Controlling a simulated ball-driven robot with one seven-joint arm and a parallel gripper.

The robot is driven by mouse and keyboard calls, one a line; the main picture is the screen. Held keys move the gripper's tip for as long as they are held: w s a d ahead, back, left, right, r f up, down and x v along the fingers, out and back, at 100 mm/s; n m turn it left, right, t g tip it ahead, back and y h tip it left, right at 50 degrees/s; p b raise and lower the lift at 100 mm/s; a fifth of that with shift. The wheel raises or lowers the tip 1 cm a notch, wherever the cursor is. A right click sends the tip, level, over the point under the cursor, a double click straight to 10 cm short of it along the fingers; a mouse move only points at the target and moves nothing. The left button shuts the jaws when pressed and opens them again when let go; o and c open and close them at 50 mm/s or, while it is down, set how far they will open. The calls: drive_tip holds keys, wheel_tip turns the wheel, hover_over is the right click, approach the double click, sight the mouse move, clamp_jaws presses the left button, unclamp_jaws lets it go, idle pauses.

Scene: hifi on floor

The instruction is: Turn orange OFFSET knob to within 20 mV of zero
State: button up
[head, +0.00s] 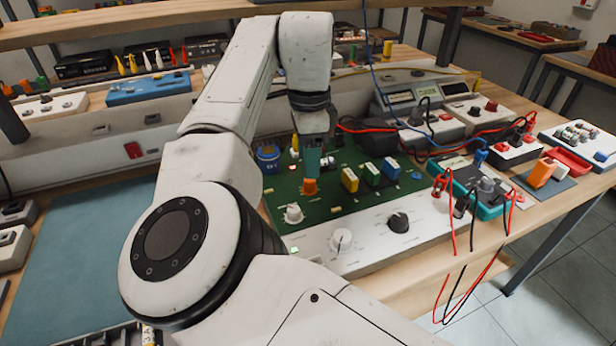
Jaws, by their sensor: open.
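The orange OFFSET knob (310,187) stands on the green circuit board (322,211), near the board's left part. My gripper (309,172) points down right above the knob. It is open, with its fingertips close to the knob's top; I cannot tell whether they touch it. A grey instrument with a greenish display (430,86) stands at the back right, and its reading is too small to make out. The knob's pointer and markings cannot be read from here.
A white knob (293,214) is close in front of the orange one. A white panel with dials (341,240) lies in front. Red and black leads (470,250) hang over the right table edge. The teal mat (80,250) is clear.

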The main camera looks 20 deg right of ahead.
sight(309, 185)
drive_tip(key=shift+f, duration=2.65)
drive_tip(key=shift+c, duration=0.3)
clamp_jaws()
